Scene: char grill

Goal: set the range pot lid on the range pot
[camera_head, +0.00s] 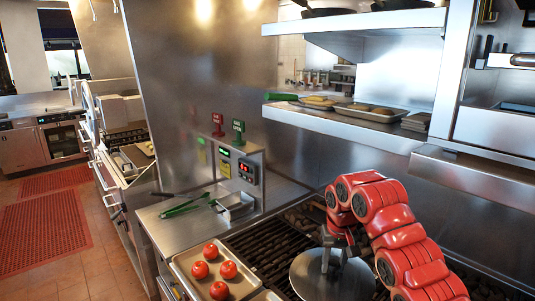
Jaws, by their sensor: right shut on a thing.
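The range pot lid (312,281) is a round grey metal disc at the bottom right of the head view, over the grill. My right gripper (329,258) points down at its middle and is shut on the lid's handle. My red right arm covers the lid's right side, and the picture's bottom edge is close to its near rim. I cannot tell how far the lid is above the grate. I cannot make out the range pot. My left gripper is out of view.
Dark grill grates (262,248) lie left of the lid. A tray (180,269) holds several tomatoes (228,269). Green-handled tongs (187,207) and a small metal box (236,204) lie on the steel counter (165,233). A steel shelf (345,128) with trays hangs above.

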